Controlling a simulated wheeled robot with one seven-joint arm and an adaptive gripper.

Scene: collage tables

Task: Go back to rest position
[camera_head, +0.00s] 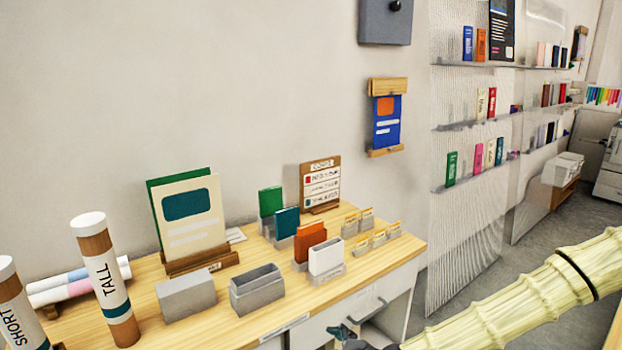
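My arm (515,297), pale yellow and ribbed, reaches in from the right edge toward the bottom middle. At its far end, a dark grey and teal part that looks like my gripper (346,332) shows at the bottom edge, in front of the table's white drawer front. Most of it is cut off by the picture's edge, so its finger opening cannot be told. No held object is visible there.
The wooden table (225,322) bears grey holders (257,290), upright cards (190,215), a small sign (320,185) and tubes marked TALL (106,280) and SHORT (18,310). Clear wall shelves (475,125) hold small booklets. Grey floor (470,290) is free right of the table.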

